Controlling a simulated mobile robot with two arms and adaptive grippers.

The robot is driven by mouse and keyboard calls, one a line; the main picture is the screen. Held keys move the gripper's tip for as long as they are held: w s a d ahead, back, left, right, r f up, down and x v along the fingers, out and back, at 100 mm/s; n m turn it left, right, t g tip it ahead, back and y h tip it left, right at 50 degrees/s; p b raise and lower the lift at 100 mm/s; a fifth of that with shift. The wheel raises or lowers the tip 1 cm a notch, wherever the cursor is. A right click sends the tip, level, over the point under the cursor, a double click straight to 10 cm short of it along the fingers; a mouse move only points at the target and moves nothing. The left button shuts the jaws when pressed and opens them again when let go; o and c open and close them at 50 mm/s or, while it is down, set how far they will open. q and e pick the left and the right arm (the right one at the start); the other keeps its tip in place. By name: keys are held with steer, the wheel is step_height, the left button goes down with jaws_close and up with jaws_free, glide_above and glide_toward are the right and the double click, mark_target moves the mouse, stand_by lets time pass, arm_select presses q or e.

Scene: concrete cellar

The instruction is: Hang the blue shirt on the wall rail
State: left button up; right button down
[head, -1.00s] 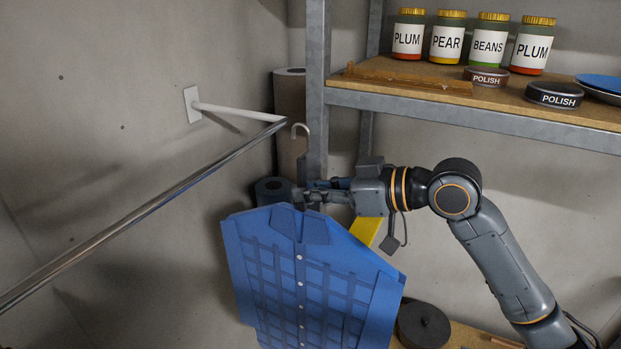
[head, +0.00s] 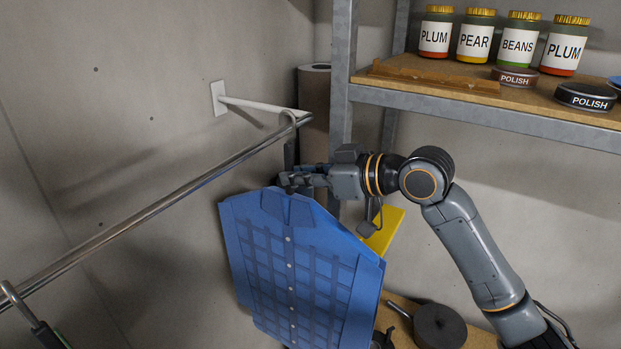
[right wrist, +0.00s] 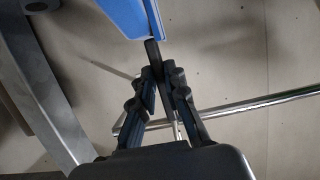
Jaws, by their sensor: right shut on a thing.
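The blue shirt (head: 300,265), with a darker grid pattern and pale buttons, hangs upright on a hanger. My right gripper (head: 291,180) is shut on the hanger's dark neck just above the collar. The hanger's pale hook (head: 288,116) is at the far end of the metal wall rail (head: 165,200) and overlaps it in the picture. I cannot tell whether it rests on the rail. The right wrist view shows the fingers (right wrist: 168,85) around the neck, the shirt's edge (right wrist: 125,12) and the rail (right wrist: 240,104). My left gripper is not in view.
Another hanger hook (head: 12,293) is on the rail at the near left, with a green edge below. A shelf (head: 480,112) with jars and polish tins stands right of the rail's end. The rail between the hooks is clear.

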mark_target(291, 195)
steer(key=shift+w+a, duration=0.5)
steer(key=shift+a, duration=0.15)
steer(key=shift+f+b, duration=0.75)
steer(key=shift+f, duration=0.5)
